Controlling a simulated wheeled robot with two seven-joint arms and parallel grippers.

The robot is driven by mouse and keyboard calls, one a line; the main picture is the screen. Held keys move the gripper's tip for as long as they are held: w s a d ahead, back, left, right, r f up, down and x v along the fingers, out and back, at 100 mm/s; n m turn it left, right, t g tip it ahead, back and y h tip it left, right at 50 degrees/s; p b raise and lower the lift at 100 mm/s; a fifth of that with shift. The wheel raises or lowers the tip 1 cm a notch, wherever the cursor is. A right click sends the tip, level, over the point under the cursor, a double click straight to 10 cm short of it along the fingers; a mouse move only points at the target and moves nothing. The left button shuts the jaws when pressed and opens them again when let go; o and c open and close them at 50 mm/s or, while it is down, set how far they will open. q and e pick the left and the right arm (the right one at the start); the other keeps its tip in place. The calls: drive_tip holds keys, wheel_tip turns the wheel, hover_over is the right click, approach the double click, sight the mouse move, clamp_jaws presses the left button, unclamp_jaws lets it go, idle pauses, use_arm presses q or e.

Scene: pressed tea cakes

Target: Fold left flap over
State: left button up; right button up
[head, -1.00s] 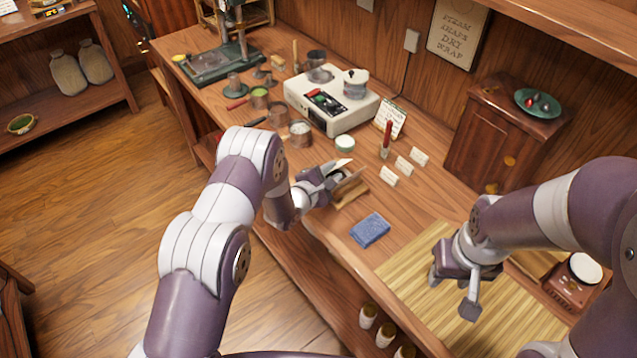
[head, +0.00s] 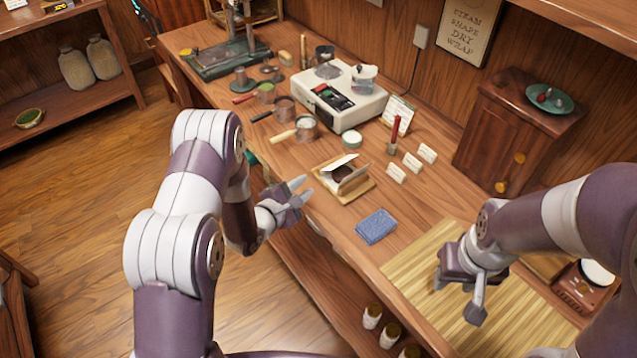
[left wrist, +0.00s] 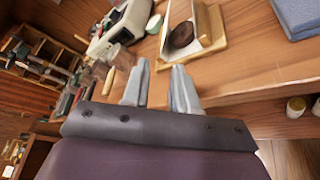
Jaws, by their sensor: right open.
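An open paper wrapper (head: 352,182) lies on a small wooden board (head: 329,185) near the front edge of the bench. Its left flap (head: 340,163) is raised and slants, and another flap stands up at the right. A dark round tea cake (head: 341,173) sits between them; it also shows in the left wrist view (left wrist: 182,35). My left gripper (head: 299,190) is open and empty, to the left of the board and apart from it, by the bench edge. My right gripper (head: 454,300) is open and empty over the bamboo mat (head: 410,268).
A folded blue cloth (head: 376,226) lies to the right of the board. Small white cards (head: 412,162) and a red-handled tool (head: 395,132) stand behind. Metal cups (head: 306,128) and a white machine (head: 345,95) are further back. A wooden cabinet (head: 500,140) stands at the right.

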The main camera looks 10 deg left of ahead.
sight(334, 168)
use_arm(q)
drive_tip(key=w+a+f+h+b, duration=0.1)
drive_tip(key=a+f, duration=0.3)
drive_tip(key=w+d+m+h, duration=0.1)
drive_tip(key=w+d+h, duration=0.1)
drive_tip(key=d, duration=0.1)
drive_tip(key=w+d+r+m+h+p, duration=0.1)
drive_tip(key=w+d, duration=0.2)
drive_tip(key=d, duration=0.1)
drive_tip(key=w+d+r+m+g+h+p, duration=0.1)
drive_tip(key=w+d+h, duration=0.1)
drive_tip(key=w+d, duration=0.1)
drive_tip(key=shift+w+d+r+m+h, duration=0.1)
drive_tip(key=shift+w+d+m+h, duration=0.2)
drive_tip(key=shift+d+m, duration=0.15)
clamp_jaws()
use_arm(e)
drive_tip(key=shift+a+f, duration=0.1)
drive_tip(key=shift+f, duration=0.25)
